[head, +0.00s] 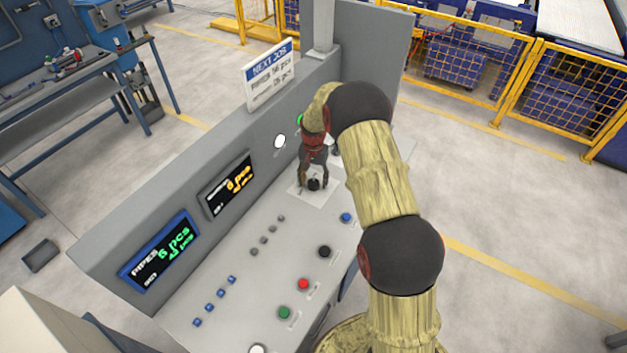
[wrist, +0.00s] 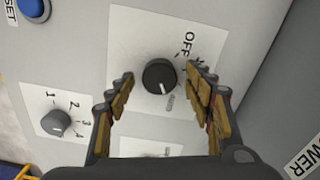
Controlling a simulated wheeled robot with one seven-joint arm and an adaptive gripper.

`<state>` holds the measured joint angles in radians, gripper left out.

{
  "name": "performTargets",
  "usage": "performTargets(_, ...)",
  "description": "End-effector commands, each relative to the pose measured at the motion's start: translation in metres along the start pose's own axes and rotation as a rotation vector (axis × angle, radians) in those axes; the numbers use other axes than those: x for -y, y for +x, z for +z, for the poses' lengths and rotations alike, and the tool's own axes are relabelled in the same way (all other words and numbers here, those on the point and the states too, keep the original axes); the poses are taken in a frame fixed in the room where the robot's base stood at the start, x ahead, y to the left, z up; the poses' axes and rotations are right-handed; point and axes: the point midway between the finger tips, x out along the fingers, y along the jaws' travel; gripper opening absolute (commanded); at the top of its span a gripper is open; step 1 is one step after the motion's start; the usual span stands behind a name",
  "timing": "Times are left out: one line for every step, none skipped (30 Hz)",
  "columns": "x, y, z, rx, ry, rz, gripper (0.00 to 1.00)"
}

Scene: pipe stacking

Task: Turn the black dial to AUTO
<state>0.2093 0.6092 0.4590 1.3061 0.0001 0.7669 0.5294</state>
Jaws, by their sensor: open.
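The black dial (wrist: 158,76) sits on a white label plate (wrist: 133,25) in the wrist view. The word OFF is printed at its upper right and a fainter word, partly hard to read, below right. My gripper (wrist: 161,73) is open, with one finger on each side of the dial and a visible gap at the left finger. In the head view my gripper (head: 314,182) points down over the dial (head: 313,185) at the console's far end.
A small grey numbered knob (wrist: 55,123) lies left of the dial, and a blue button (wrist: 33,9) is at the upper left. The console also carries a black button (head: 325,251), a red button (head: 303,284) and a green button (head: 284,312). An upright panel with displays (head: 160,250) borders it.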

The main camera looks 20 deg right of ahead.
Motion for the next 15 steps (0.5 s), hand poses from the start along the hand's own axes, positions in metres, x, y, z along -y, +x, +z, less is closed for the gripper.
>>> performTargets(0.000,0.000,0.000,0.000,0.000,0.000,0.53)
performTargets(0.000,0.000,0.000,0.000,0.000,0.000,0.53)
performTargets(0.000,-0.001,0.000,0.000,0.000,0.000,0.53)
performTargets(0.000,-0.002,0.000,0.000,0.000,0.000,0.53)
performTargets(0.000,-0.004,0.000,-0.001,0.000,0.000,0.53)
performTargets(0.000,-0.007,-0.001,-0.002,0.000,-0.001,0.53)
performTargets(0.000,-0.011,-0.001,-0.002,0.000,-0.001,0.53)
performTargets(0.001,-0.015,-0.001,-0.003,0.000,-0.001,0.53)
performTargets(0.001,-0.021,-0.001,-0.003,0.000,-0.002,0.53)
performTargets(0.001,-0.027,-0.001,-0.003,0.000,-0.002,0.53)
performTargets(0.001,-0.033,-0.001,-0.004,0.000,-0.002,0.53)
performTargets(0.001,-0.041,-0.001,-0.004,0.000,-0.002,0.53)
performTargets(0.001,-0.047,-0.001,-0.003,0.000,-0.002,0.53)
performTargets(0.001,-0.054,-0.001,-0.004,0.000,-0.002,0.53)
performTargets(0.001,-0.062,-0.001,-0.003,0.000,-0.002,0.53)
